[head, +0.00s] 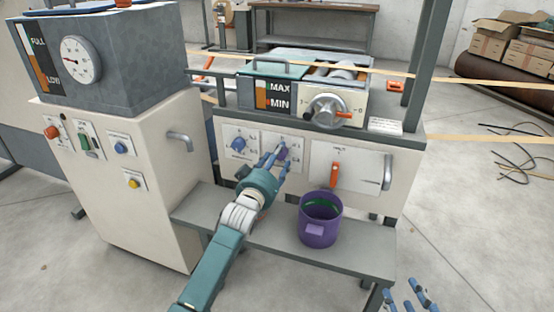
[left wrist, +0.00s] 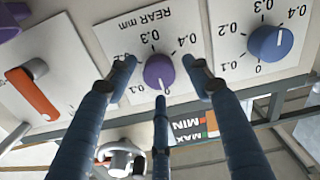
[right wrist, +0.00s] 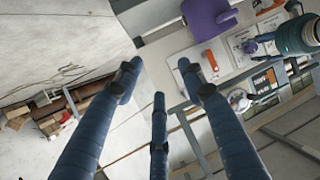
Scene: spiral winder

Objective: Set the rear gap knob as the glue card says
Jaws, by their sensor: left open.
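The purple rear gap knob (head: 283,153) is on the middle white plate of the machine's front. In the left wrist view the plate reads "REAR mm", and the knob (left wrist: 158,72) has its white mark pointing down, toward the 0 end of its scale. My left gripper (left wrist: 160,78) is open, its three fingers spread around the knob; contact cannot be told. In the head view that gripper (head: 277,161) partly covers the knob. A white card (head: 385,126), perhaps the glue card, lies on the ledge; its text is unreadable. My right gripper (head: 410,297) is open and empty, also in the right wrist view (right wrist: 163,85).
A blue knob (head: 239,142) sits left of the rear knob. An orange lever (head: 335,175) is to its right. A purple bucket (head: 320,222) stands on the grey shelf (head: 262,240) below. A grey crank wheel (head: 325,111) is above. The floor at right is mostly free.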

